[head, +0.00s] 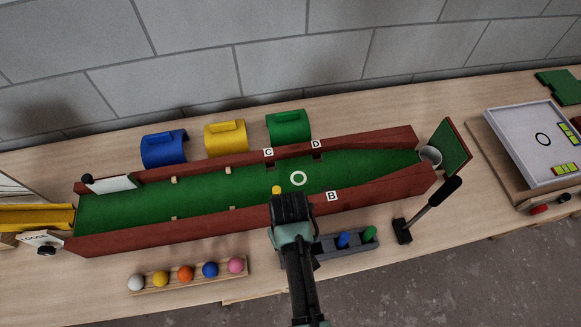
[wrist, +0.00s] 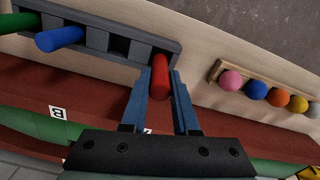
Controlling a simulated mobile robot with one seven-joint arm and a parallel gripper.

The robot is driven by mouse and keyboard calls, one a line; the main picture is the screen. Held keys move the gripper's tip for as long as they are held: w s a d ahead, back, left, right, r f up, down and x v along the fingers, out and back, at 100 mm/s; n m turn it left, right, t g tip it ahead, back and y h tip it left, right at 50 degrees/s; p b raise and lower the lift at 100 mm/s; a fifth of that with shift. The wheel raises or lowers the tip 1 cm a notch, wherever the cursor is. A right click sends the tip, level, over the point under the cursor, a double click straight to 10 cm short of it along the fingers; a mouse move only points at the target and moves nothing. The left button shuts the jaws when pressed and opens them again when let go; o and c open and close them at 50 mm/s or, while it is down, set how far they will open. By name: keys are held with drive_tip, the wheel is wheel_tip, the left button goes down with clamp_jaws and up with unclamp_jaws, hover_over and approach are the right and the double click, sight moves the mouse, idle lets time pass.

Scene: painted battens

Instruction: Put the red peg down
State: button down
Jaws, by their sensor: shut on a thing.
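The red peg (wrist: 159,77) is between the blue fingers of my gripper (wrist: 160,90) in the wrist view, and the fingers are shut on it. It overlaps the end of the grey peg rack (wrist: 92,47). I cannot tell whether its lower end is in a hole. The rack also holds a blue peg (wrist: 60,38) and a green peg (wrist: 18,22), with an empty hole between blue and red. In the head view my gripper (head: 290,207) is over the front wall of the green course, left of the rack (head: 329,251); the red peg is hidden there.
A wooden ball holder (head: 190,278) with several coloured balls is at the front left. The red-walled green course (head: 130,213) runs behind. Blue, yellow and green arches (head: 289,127) stand at the back.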

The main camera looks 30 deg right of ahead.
drive_tip(key=shift+f, duration=1.65)
drive_tip(key=shift+f+b, duration=0.1)
drive_tip(key=shift+b, duration=0.2)
drive_tip(key=c, duration=0.7)
unclamp_jaws()
wheel_tip(320, 180, up, 12)
drive_tip(key=shift+r+p, duration=0.15)
drive_tip(key=shift+p, duration=0.8)
